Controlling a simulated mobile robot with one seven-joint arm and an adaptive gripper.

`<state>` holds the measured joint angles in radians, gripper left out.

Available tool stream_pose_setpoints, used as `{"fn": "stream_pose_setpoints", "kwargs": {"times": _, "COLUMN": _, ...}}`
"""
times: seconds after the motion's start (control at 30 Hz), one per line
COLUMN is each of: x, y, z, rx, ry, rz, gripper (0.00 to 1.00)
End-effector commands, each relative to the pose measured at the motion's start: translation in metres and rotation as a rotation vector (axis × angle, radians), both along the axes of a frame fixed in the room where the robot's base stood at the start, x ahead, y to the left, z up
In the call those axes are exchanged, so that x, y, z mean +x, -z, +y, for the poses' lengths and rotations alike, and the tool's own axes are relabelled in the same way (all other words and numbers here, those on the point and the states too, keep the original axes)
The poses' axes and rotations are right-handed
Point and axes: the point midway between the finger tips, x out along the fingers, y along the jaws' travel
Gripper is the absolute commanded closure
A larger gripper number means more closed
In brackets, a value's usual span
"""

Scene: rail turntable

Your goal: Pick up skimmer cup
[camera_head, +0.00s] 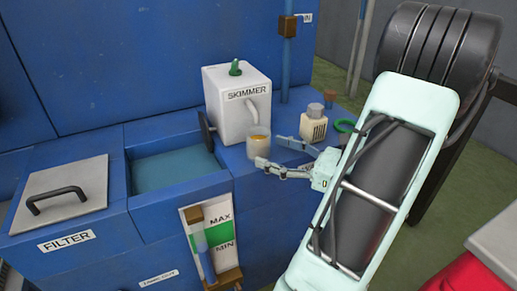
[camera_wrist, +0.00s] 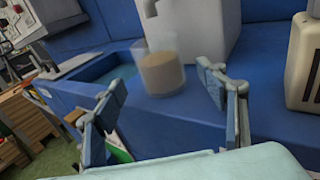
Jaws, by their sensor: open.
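The skimmer cup (camera_head: 259,142) is a small clear cup with tan contents. It stands upright on the blue ledge, just in front of the white box marked SKIMMER (camera_head: 239,98), below its spout. In the wrist view the cup (camera_wrist: 161,74) stands ahead of my gripper, between the lines of the two fingers and beyond their tips. My gripper (camera_head: 268,153) is open and empty, with its fingers pointing at the cup from the right. In the wrist view both fingers of my gripper (camera_wrist: 163,85) show spread apart, and the cup appears clear of them.
A cream bottle with a dark label (camera_head: 314,124) stands right of the cup, close behind my gripper. A green ring (camera_head: 345,126) and a small brown-capped vial (camera_head: 329,98) are farther right. A water basin (camera_head: 172,168) opens left of the cup. A level gauge (camera_head: 211,240) is on the front.

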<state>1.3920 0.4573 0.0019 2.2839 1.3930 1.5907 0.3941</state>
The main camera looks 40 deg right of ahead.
Motion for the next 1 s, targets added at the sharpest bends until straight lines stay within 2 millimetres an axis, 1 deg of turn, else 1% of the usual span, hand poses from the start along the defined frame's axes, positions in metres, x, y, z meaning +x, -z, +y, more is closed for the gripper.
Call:
{"fn": "stream_pose_setpoints", "kwargs": {"times": 0.13, "x": 0.019, "y": 0.005, "z": 0.006, "rx": -0.001, "ry": -0.004, "rz": 0.0, "gripper": 0.34}}
{"fn": "stream_pose_setpoints", "kwargs": {"times": 0.3, "x": 0.041, "y": 0.004, "z": 0.014, "rx": 0.0, "ry": -0.003, "rz": -0.001, "gripper": 0.34}}
{"fn": "stream_pose_setpoints", "kwargs": {"times": 0.43, "x": 0.048, "y": 0.004, "z": 0.016, "rx": 0.001, "ry": -0.001, "rz": 0.001, "gripper": 0.34}}
{"fn": "stream_pose_setpoints", "kwargs": {"times": 0.63, "x": 0.048, "y": 0.003, "z": 0.016, "rx": 0.001, "ry": -0.001, "rz": 0.0, "gripper": 0.35}}
{"fn": "stream_pose_setpoints", "kwargs": {"times": 1.0, "x": 0.048, "y": 0.003, "z": 0.016, "rx": 0.0, "ry": -0.001, "rz": 0.0, "gripper": 0.76}}
